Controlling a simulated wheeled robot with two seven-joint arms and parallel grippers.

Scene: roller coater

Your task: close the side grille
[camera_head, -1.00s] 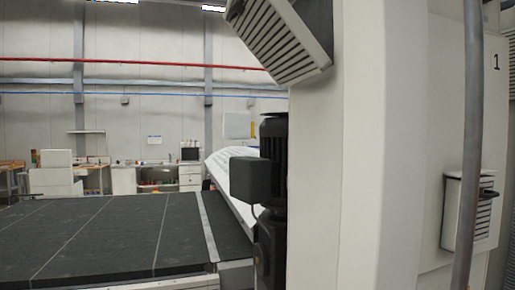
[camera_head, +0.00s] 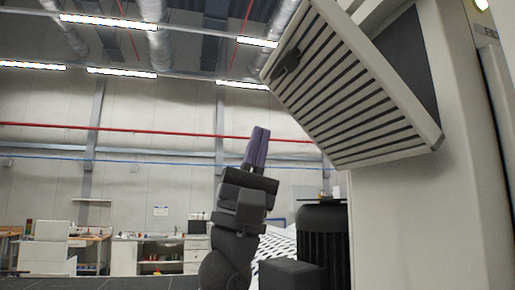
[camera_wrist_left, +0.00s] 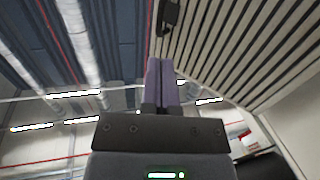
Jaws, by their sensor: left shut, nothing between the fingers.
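The side grille (camera_head: 345,85) is a pale slatted panel, tilted open from the side of the light machine housing at the upper right. A dark handle (camera_head: 287,62) sits near its upper left edge. In the left wrist view the grille (camera_wrist_left: 235,45) fills the upper right, and its handle (camera_wrist_left: 168,14) is at the top, just beyond the fingertips. My left gripper (camera_head: 259,134) points up, with its purple fingers together and empty, below and left of the grille. The fingers also show in the wrist view (camera_wrist_left: 160,72). My right gripper is in neither view.
The machine housing (camera_head: 420,215) stands at the right. A dark ribbed motor (camera_head: 322,240) is below the grille, close to my left arm. Workbenches and cabinets (camera_head: 145,252) stand far back at the left. The air left of the grille is clear.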

